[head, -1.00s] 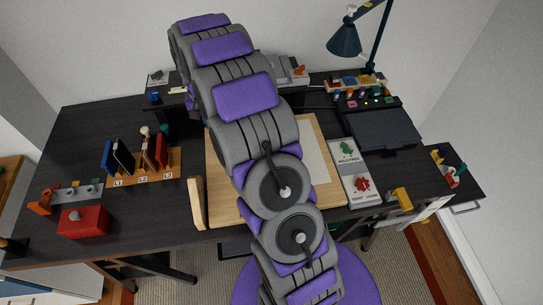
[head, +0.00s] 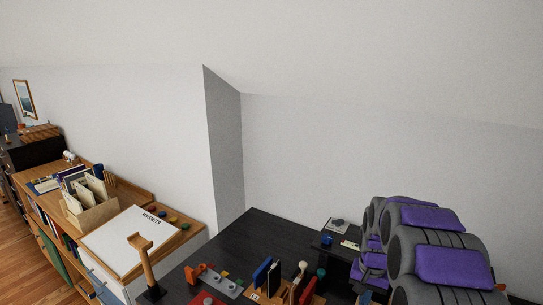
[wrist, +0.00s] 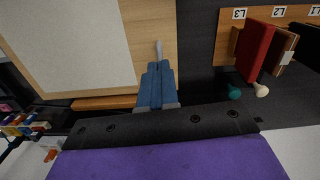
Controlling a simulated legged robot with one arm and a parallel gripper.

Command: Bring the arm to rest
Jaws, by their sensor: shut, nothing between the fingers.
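My arm shows at the lower right of the head view as grey and purple links (head: 452,266), raised over the black desk. My gripper is out of sight there. In the wrist view my gripper (wrist: 157,68) shows as two blue fingers side by side, shut and empty. It points out over the desk, over a wooden board with a pale panel (wrist: 72,45). A slim grey piece shows beyond the fingertips; I cannot tell what it is.
The black desk (head: 262,236) holds a rack (wrist: 225,35) of upright files marked L1 to L3, with a teal knob (wrist: 234,92) and a cream knob. A bookcase with a whiteboard (head: 118,243) stands left. The wall behind is bare.

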